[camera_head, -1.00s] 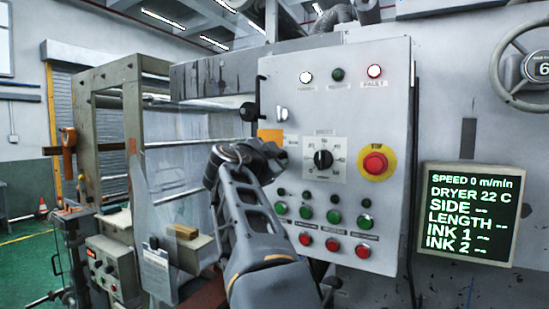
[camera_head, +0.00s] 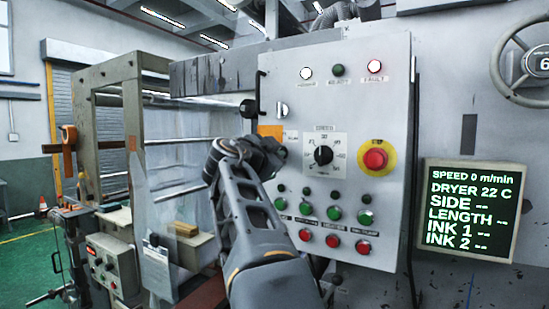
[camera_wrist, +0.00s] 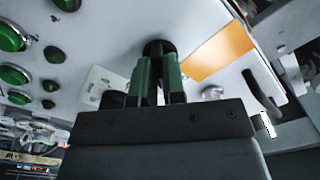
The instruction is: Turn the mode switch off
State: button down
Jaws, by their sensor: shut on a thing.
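The mode switch (camera_wrist: 157,46) appears to be a black round knob on the grey control panel (camera_head: 395,120); its label cannot be read. My gripper (camera_wrist: 158,62) is shut on this knob in the wrist view, one green-tinted finger on each side. The fingers cover much of the knob, so its turn position cannot be told. In the head view my wrist and gripper (camera_head: 264,152) reach the panel's left part, below the orange plate (camera_head: 270,132), and hide the knob.
A larger black dial (camera_head: 323,155) on a white scale plate is close to the right of my gripper. A red stop button (camera_head: 375,158) on a yellow ring is farther right. Green buttons (camera_head: 334,213) and red buttons (camera_head: 333,241) are below. A silver switch (camera_head: 282,110) is above.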

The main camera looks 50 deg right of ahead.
jog(key=shift+n+b, duration=1.65)
jog(key=shift+n, duration=6.75)
jog(key=c, duration=1.2)
grip_release()
jog(key=shift+a, duration=0.1)
jog(key=b+v, duration=0.4)
jog(key=v, duration=0.9)
jog(key=shift+a, duration=0.35)
